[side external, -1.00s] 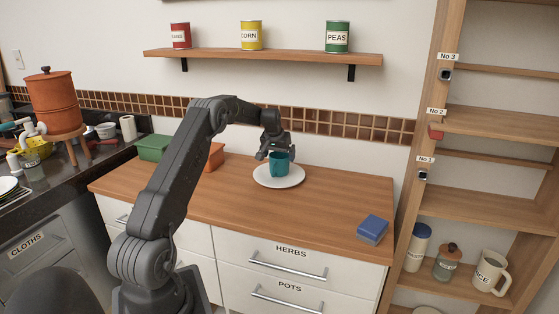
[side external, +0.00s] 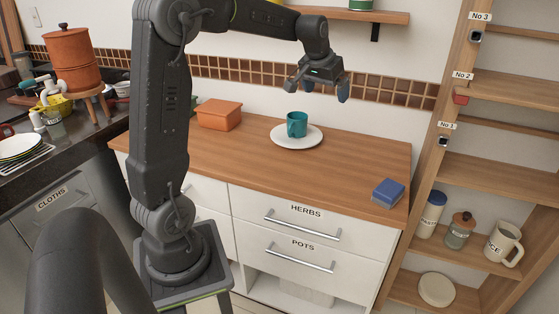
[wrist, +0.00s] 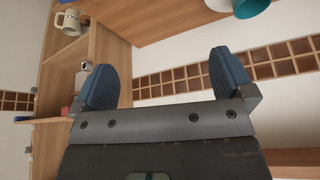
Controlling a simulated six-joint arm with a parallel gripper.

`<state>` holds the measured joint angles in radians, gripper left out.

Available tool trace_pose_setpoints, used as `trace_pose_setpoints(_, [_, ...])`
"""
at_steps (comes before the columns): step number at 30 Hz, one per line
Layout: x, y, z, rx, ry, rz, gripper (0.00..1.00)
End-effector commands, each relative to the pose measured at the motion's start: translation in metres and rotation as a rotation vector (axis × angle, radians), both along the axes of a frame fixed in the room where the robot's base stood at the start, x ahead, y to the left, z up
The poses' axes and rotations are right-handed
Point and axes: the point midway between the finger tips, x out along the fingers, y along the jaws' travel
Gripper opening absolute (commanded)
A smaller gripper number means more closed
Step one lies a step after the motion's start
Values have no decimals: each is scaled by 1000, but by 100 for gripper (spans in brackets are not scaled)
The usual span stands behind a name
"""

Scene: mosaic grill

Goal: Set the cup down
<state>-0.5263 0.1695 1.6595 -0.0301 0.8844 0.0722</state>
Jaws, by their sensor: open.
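The teal cup (side external: 297,124) stands upright on the white plate (side external: 282,141), which lies on the wooden counter. My gripper (side external: 319,92) is open and empty. It hangs above and a little to the right of the cup, clear of it. In the wrist view the fingers of my gripper (wrist: 165,85) are spread wide with nothing between them. The teal cup (wrist: 250,8) and part of the plate (wrist: 218,5) show at the top edge of that view.
A blue box (side external: 388,193) lies near the counter's right front. An orange container (side external: 219,115) stands left of the plate. A shelf unit (side external: 445,170) rises at the right, and a wall shelf (side external: 380,16) hangs above. The counter's front middle is clear.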

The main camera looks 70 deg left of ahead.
Motion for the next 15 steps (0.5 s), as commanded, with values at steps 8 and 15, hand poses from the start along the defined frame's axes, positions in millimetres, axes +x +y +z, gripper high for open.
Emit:
trace_pose_setpoints(8, [-101,-155,20,15,-34,-238,100])
trace_pose_setpoints(15, [-193,-223,-8,15,-56,-405,100])
